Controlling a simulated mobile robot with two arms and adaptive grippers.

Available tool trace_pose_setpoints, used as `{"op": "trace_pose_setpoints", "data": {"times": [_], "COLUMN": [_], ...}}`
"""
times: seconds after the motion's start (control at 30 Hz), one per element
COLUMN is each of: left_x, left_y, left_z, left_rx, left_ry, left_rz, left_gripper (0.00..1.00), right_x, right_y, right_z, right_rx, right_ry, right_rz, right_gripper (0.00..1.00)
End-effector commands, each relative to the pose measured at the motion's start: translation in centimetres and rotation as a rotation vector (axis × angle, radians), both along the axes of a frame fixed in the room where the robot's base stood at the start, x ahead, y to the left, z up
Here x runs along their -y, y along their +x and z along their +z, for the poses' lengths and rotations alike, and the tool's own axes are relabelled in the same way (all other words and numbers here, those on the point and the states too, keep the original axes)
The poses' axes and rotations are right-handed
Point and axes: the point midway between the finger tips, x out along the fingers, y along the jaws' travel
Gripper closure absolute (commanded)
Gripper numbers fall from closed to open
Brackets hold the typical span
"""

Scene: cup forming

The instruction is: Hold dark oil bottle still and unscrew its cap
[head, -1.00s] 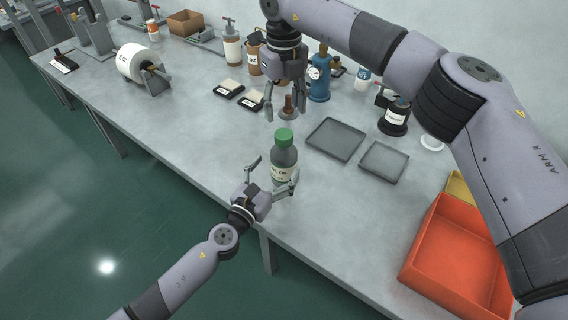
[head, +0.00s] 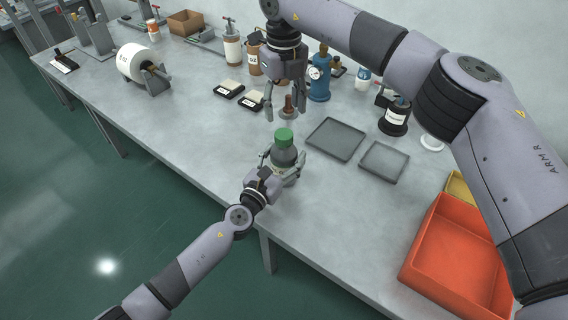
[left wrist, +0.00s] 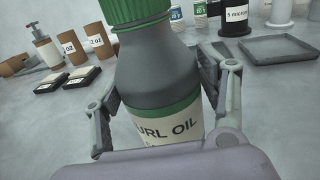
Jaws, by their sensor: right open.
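The dark grey oil bottle (head: 285,157) stands upright near the table's front edge, with its green cap (head: 284,135) on. In the left wrist view the bottle (left wrist: 158,68) fills the middle, with a cream label reading "URL OIL" and green bands; the cap's top is cut off. My left gripper (head: 283,158) has its fingers on both sides of the bottle's body, very close to it; whether both press on it I cannot tell. My right gripper (head: 269,115) is open and empty, pointing down behind and above the cap.
Two grey trays (head: 335,119) (head: 364,172) lie right of the bottle. A brown-topped post (head: 288,106) stands just behind it. Bottles, including a blue one (head: 319,82), line the back. An orange bin (head: 437,283) is at the right front.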

Motion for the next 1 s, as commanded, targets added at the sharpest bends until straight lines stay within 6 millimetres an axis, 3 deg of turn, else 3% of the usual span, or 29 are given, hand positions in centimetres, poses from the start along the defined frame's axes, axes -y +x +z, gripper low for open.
{"op": "trace_pose_setpoints", "data": {"times": [0.9,1.0], "left_x": [-0.01,-0.01], "left_y": [-0.02,-0.02], "left_z": [-0.02,-0.02], "left_rx": [0.000,0.000], "left_ry": [0.001,0.001], "left_rz": [0.000,0.000], "left_gripper": [0.97,1.00], "right_x": [-0.01,-0.02], "right_y": [-0.01,-0.01], "right_z": [0.00,0.00], "right_rx": [0.000,0.000], "right_ry": [0.000,0.000], "right_rz": [-0.002,-0.037], "right_gripper": [0.47,0.47]}}
